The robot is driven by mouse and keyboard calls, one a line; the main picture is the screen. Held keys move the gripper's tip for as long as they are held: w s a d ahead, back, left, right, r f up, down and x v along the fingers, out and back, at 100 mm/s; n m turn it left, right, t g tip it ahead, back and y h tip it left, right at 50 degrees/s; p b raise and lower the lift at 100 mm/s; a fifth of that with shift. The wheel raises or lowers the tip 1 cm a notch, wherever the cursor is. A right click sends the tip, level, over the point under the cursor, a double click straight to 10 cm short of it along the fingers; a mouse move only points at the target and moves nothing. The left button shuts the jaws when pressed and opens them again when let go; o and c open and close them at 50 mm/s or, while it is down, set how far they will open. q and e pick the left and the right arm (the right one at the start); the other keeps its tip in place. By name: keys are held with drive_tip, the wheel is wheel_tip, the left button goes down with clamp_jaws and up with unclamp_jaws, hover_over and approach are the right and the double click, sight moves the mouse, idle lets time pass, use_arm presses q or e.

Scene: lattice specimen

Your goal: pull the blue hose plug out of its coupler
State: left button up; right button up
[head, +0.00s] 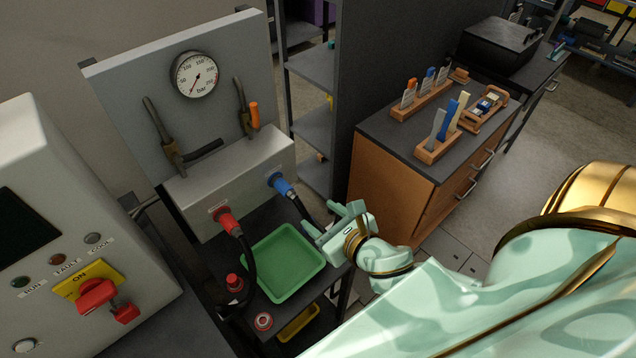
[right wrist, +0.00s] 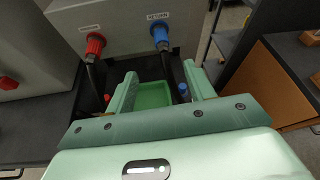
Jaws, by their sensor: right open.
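The blue hose plug (head: 281,185) sits in its coupler on the front of the grey box, with a black hose hanging from it. It also shows in the right wrist view (right wrist: 160,38), under a label that reads RETURN. My right gripper (head: 320,217) is open and empty, to the lower right of the blue plug and apart from it. In the right wrist view its two fingers (right wrist: 160,76) point towards the box, with the blue plug beyond and between them. My left gripper is not in view.
A red plug (head: 227,221) with a black hose is left of the blue one. A green tray (head: 285,263) lies below the box. A red cap (head: 235,283) and a blue cap (right wrist: 184,91) stand beside the tray. A wooden cabinet (head: 395,187) is at the right.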

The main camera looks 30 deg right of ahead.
sight(288, 191)
drive_tip(key=shift+n, duration=0.8)
drive_tip(key=b+x, duration=0.1)
drive_tip(key=x, duration=1.5)
drive_tip(key=shift+f, duration=0.2)
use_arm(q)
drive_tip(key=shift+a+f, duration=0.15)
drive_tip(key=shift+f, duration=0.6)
use_arm(e)
drive_tip(key=c, duration=1.2)
drive_tip(key=shift+o, duration=1)
